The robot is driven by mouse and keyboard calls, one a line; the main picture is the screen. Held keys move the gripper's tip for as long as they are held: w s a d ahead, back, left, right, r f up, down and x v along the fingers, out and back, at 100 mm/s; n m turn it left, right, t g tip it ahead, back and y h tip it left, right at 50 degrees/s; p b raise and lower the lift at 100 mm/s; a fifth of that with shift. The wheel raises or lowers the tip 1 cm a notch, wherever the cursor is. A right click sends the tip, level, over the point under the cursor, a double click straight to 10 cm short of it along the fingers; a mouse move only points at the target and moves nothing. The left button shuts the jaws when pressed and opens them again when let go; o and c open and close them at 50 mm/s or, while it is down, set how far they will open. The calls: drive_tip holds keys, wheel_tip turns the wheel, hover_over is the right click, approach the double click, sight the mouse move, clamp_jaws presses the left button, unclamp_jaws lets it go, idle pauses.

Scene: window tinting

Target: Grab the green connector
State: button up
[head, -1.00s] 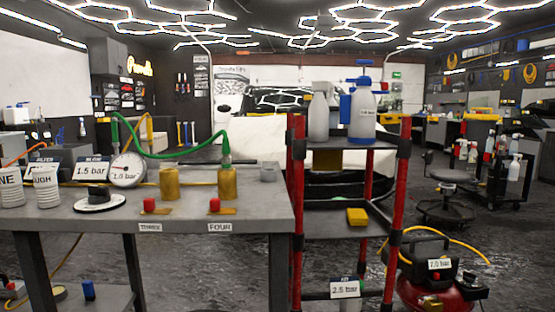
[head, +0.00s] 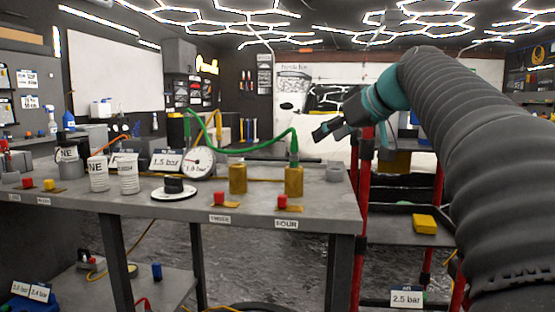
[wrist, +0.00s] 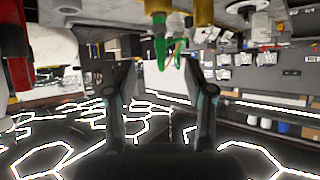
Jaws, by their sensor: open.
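The green connector (head: 294,158) sits upright on top of the brass cylinder (head: 293,181) behind the label FOUR, near the right end of the grey bench. A green hose (head: 255,147) arches left from it. My gripper (head: 324,131) is open and empty, up and to the right of the connector and apart from it. In the wrist view the scene is upside down. The green connector (wrist: 159,47) hangs there below its cylinder (wrist: 157,7), beyond and between the two spread fingers of my gripper (wrist: 163,82).
A second brass cylinder (head: 237,179) stands left, behind the label THREE. Red knobs (head: 282,202) sit in front of the cylinders. A grey cup-like part (head: 334,171) is at the bench's right end. The red-posted cart (head: 362,220) stands right of the bench. A round gauge (head: 199,163) is further left.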

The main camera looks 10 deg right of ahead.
sight(297, 145)
drive_tip(key=shift+w+a+r+p+x, duration=0.1)
drive_tip(key=shift+w+r+x, duration=0.2)
drive_tip(key=shift+x, duration=1.95)
drive_tip(key=shift+w+a+r+p+x, duration=0.15)
drive_tip(key=shift+r+x, duration=0.25)
drive_tip(key=shift+x, duration=1.9)
drive_tip(key=shift+w+r+p+x, duration=0.15)
drive_tip(key=shift+r+x, duration=0.2)
drive_tip(key=shift+x, duration=1.9)
clamp_jaws()
